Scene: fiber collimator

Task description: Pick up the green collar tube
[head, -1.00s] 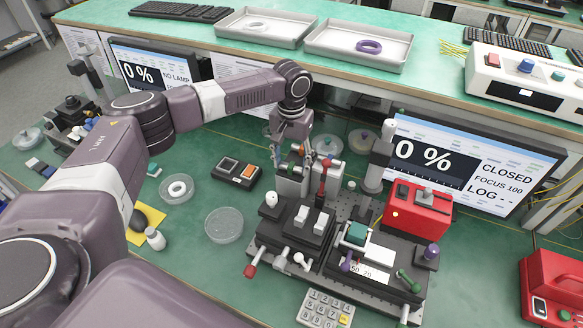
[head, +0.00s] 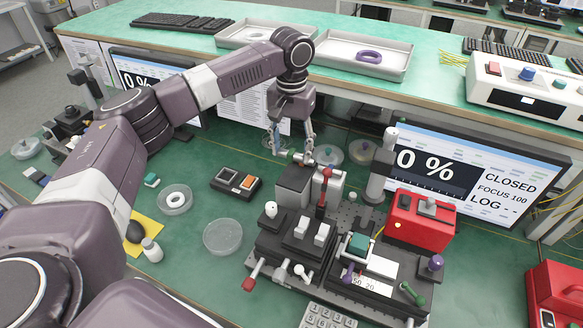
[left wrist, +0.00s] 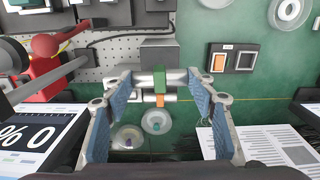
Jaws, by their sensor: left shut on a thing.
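In the head view, my left gripper (head: 291,150) points down and holds the tube (head: 284,153) beside and above the grey block (head: 293,185) at the back of the breadboard. The fingers partly hide the tube there. My right gripper is in neither view.
A red-handled clamp (head: 324,190) and a post (head: 381,170) stand to the right of the block. Clear round dishes (head: 362,152) lie behind. The shelf edge (head: 420,112) and monitor (head: 470,165) are close behind. An orange-banded piece (left wrist: 160,101) lies beyond the tube in the wrist view.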

